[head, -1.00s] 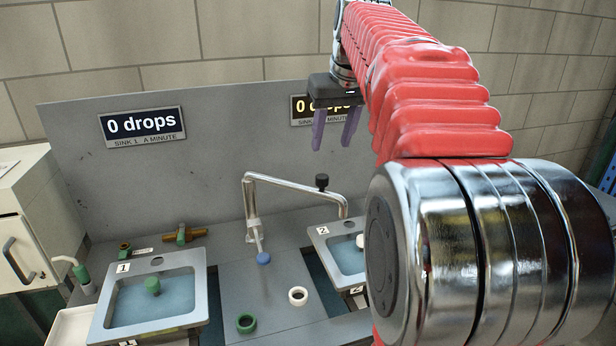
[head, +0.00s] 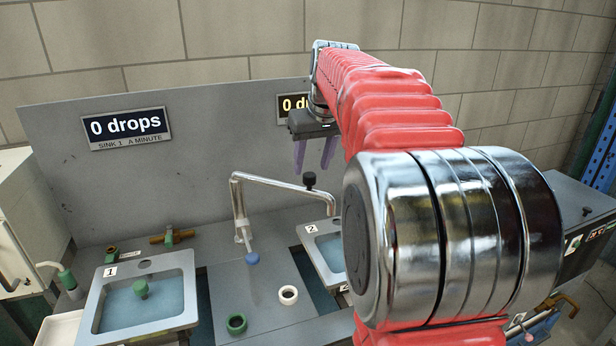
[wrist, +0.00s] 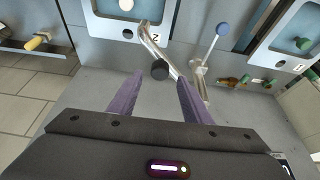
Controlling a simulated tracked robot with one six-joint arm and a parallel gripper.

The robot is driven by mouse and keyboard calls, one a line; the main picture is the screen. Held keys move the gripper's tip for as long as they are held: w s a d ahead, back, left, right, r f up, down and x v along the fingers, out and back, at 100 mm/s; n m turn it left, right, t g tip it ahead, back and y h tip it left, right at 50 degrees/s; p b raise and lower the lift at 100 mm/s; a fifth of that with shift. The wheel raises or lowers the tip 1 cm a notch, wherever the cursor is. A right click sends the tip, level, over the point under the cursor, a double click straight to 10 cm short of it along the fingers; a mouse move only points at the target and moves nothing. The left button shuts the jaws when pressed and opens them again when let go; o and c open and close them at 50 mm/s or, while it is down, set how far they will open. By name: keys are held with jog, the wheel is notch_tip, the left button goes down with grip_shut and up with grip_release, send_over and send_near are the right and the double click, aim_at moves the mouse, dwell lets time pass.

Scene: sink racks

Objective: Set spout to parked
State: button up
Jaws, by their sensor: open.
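The spout (head: 275,183) is a bent silver pipe rising from the deck between the two sinks. Its outlet end hangs over sink 2 (head: 307,240), and a black knob (head: 309,180) stands on top of its arm. A lever with a blue end (head: 252,257) sticks out at its base. My gripper (head: 313,165) is open and empty, its purple fingers pointing down above the spout arm. In the wrist view the black knob (wrist: 160,70) lies just beyond the gap between my fingertips (wrist: 158,85), apparently untouched. My arm hides part of sink 2.
Sink 1 (head: 104,308) holds water and a green plug (head: 141,288). A green ring (head: 236,324) and a white ring (head: 288,295) lie on the middle deck. The back panel carries a "0 drops" sign (head: 125,128). A dark console (head: 578,235) stands at right.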

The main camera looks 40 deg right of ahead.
aim_at(309, 175)
jog(key=shift+x, duration=2.7)
grip_shut()
jog(key=shift+w, duration=0.1)
